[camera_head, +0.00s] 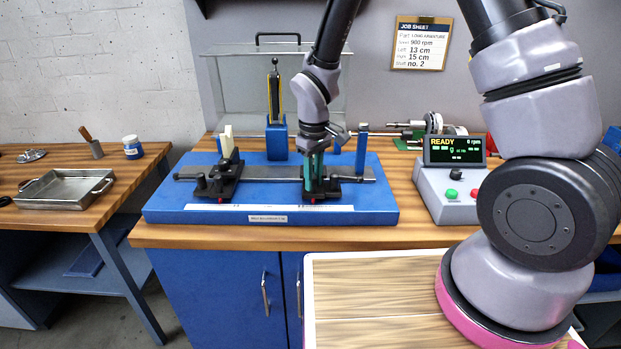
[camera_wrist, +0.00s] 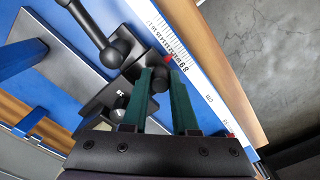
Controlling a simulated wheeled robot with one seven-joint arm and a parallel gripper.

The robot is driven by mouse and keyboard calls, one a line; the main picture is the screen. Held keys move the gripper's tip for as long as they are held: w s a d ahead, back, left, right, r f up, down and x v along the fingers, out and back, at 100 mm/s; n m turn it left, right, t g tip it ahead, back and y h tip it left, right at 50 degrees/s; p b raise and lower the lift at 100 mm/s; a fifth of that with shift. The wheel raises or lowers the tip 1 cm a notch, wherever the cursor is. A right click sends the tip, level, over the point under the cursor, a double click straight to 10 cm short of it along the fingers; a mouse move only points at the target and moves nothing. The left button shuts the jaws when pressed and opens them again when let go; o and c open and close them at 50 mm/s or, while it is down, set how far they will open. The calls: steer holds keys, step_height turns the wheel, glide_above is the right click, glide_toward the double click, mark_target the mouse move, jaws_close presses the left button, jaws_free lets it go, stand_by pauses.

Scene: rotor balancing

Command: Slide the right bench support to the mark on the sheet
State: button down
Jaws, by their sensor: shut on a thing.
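The right bench support (camera_head: 340,178) is a black block on the grey rail of the blue balancing bench (camera_head: 170,208). It also shows in the wrist view (camera_wrist: 90,106), with a black ball-ended lever. My gripper (camera_head: 310,186) points down at the support. In the wrist view its green fingers (camera_wrist: 163,72) are shut on a black part of the support. A red pointer (camera_wrist: 167,58) lies by the white scale (camera_wrist: 205,92), near the 8 and 9. The left support (camera_head: 217,182) stands apart to the left. The job sheet (camera_head: 420,44) on the wall reads left 13 cm, right 15 cm.
A blue upright post (camera_head: 362,150) stands just right of the support. A control box (camera_head: 452,185) showing READY stands right of the bench. A clear guard with a black handle (camera_head: 278,39) is behind. A metal tray (camera_head: 65,188) sits on the left table.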

steer(key=d, duration=0.3)
steer(key=shift+d, duration=0.2)
steer(key=c, duration=1)
jaws_free()
steer(key=shift+o, duration=0.2)
steer(key=shift+r, duration=0.15)
step_height(320, 180, up, 11)
steer(key=shift+f, duration=0.2)
